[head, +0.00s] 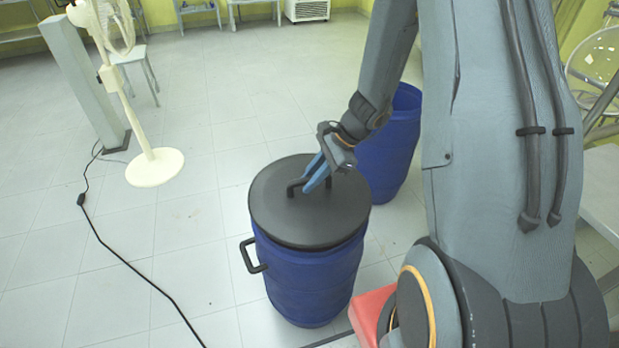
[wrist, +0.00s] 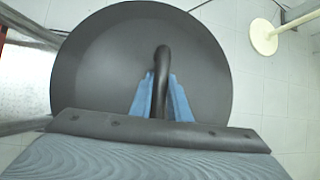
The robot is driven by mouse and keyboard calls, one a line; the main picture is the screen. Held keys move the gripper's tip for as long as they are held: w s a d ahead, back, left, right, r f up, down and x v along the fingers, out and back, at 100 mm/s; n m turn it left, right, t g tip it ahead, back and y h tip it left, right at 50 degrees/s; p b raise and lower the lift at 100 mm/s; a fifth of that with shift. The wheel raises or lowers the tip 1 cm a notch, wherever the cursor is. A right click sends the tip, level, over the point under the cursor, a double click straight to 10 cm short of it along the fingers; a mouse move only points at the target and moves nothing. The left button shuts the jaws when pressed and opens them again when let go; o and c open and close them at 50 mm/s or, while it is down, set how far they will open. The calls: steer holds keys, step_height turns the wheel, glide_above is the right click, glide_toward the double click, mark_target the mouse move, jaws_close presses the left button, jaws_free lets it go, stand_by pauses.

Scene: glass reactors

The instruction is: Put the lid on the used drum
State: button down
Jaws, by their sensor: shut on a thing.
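A round black lid (head: 282,220) lies over the top of a blue drum (head: 305,278) in the head view. The lid looks roughly level, and I cannot tell whether it is fully seated on the rim. My gripper (head: 308,184) has blue fingers shut on the lid's black handle. In the wrist view my gripper (wrist: 161,98) holds the handle (wrist: 161,75) between its fingers, with the lid (wrist: 95,75) filling the middle. A second blue drum (head: 400,140) stands behind to the right, partly hidden by my arm; its top looks open.
A white standing fan (head: 155,168) is on the floor at the left, also in the wrist view (wrist: 263,38). A black cable (head: 135,275) runs across the floor to the drum's left. A red object (head: 371,312) is at the drum's lower right.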

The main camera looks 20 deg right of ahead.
steer(key=shift+f+b, duration=1.2)
steer(key=shift+f, duration=0.45)
steer(key=shift+s+f, duration=0.1)
steer(key=shift+f, duration=0.25)
steer(key=c, duration=1.6)
jaws_free()
steer(key=shift+s+f, duration=0.1)
steer(key=v, duration=0.8)
steer(key=shift+w, duration=0.25)
